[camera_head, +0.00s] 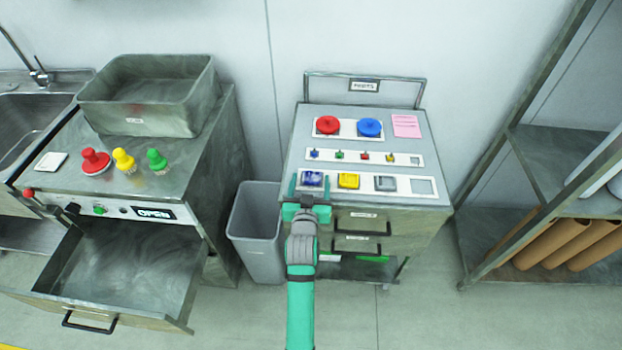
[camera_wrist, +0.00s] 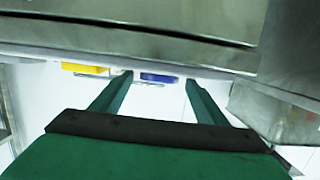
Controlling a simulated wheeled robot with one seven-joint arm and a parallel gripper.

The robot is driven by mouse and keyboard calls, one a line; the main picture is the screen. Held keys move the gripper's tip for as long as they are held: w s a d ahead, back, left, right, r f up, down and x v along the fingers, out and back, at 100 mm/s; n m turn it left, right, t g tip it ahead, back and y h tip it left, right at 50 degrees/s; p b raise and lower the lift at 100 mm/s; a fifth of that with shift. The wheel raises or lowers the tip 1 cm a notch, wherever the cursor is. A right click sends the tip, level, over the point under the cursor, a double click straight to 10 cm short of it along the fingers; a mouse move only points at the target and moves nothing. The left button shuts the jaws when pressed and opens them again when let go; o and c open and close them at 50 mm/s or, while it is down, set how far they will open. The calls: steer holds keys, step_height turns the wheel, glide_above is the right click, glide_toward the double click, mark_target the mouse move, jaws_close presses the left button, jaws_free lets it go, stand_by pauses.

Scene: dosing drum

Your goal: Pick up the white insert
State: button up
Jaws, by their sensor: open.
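A whitish-grey square insert (camera_head: 385,183) sits third in the front row of a white holder strip on the parts cabinet. To its left are a yellow insert (camera_head: 349,181) and a blue insert (camera_head: 312,179); to its right is an empty square place (camera_head: 422,187). My gripper (camera_head: 310,191) is open at the cabinet's front left edge, by the blue insert. In the wrist view, my gripper (camera_wrist: 158,80) shows two spread fingers with nothing held; the blue insert (camera_wrist: 158,78) appears between the tips and the yellow one (camera_wrist: 84,69) to the left. The whitish insert is not recognisable there.
Red (camera_head: 327,125) and blue (camera_head: 369,127) round knobs stand behind a row of small pegs. A grey bin (camera_head: 257,230) is left of the cabinet. The left bench has an open drawer (camera_head: 120,268), coloured knobs and a flat white square (camera_head: 51,161). A shelf rack stands right.

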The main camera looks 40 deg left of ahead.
steer(key=shift+c, duration=0.3)
steer(key=shift+d, duration=0.1)
steer(key=c, duration=1.1)
